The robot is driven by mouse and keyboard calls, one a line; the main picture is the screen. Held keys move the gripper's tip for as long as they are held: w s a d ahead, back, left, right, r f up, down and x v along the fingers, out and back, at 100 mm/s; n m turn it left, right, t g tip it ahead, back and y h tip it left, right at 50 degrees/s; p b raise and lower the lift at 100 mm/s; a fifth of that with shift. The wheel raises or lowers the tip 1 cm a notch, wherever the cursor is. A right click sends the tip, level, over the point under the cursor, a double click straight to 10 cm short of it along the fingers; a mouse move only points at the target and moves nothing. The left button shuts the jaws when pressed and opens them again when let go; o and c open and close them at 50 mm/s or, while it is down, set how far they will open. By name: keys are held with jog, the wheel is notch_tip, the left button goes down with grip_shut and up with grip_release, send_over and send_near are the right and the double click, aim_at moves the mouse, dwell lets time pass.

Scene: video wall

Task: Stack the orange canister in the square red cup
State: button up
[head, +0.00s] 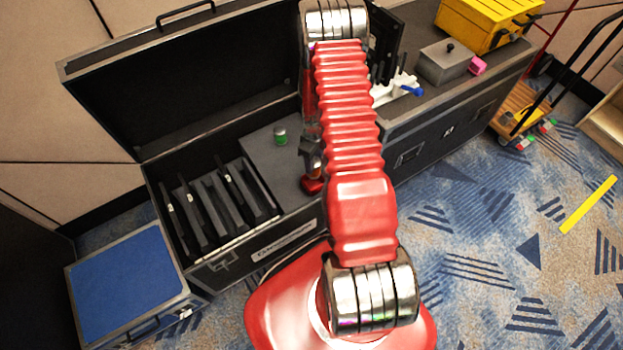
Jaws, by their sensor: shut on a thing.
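My gripper (313,165) points down beside the red arm, over the grey top of the black case. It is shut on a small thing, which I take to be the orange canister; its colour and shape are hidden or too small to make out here. The square red cup (312,186) shows as a small red shape right below the gripper, on the grey top. The arm hides part of this area. I cannot tell whether the held thing touches the cup or is inside it.
A green can (280,136) stands left of the gripper on the grey top. The open case lid (185,75) rises behind. Slotted black panels (215,205) fill the left bay. A grey box (445,62), a pink cube (478,66) and a yellow toolbox (487,22) stand right.

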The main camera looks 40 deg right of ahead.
aim_at(314, 174)
jog(key=shift+f, duration=2.05)
jog(key=shift+f, duration=2.05)
jog(key=shift+f, duration=0.3)
jog(key=o, duration=1.2)
jog(key=shift+r, duration=6.3)
